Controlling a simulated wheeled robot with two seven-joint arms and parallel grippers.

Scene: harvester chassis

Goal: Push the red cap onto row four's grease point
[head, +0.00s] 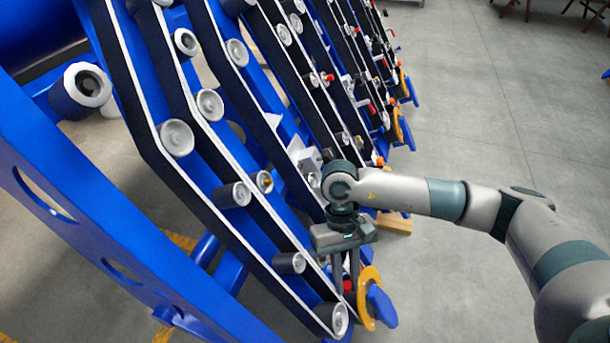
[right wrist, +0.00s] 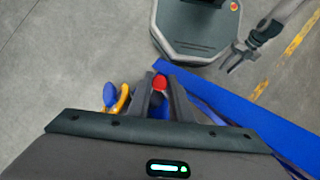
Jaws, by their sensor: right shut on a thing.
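My right gripper (head: 346,284) is shut on a red cap (head: 348,287) at the lower end of a rail on the blue harvester chassis. In the right wrist view, the red cap (right wrist: 159,83) shows between my right fingertips (right wrist: 161,86). The grease point under or beside the cap is hidden by the fingers, so I cannot tell whether the cap touches it. My left gripper (right wrist: 233,61) shows in the right wrist view, with fingers apart and empty, away from the chassis.
A yellow-orange bracket (head: 368,298) and a blue tip (head: 381,307) lie just right of my right gripper. A grey roller (head: 333,317) is just below. Other rows carry rollers and small red parts (head: 328,77). A wooden block (head: 394,224) lies behind.

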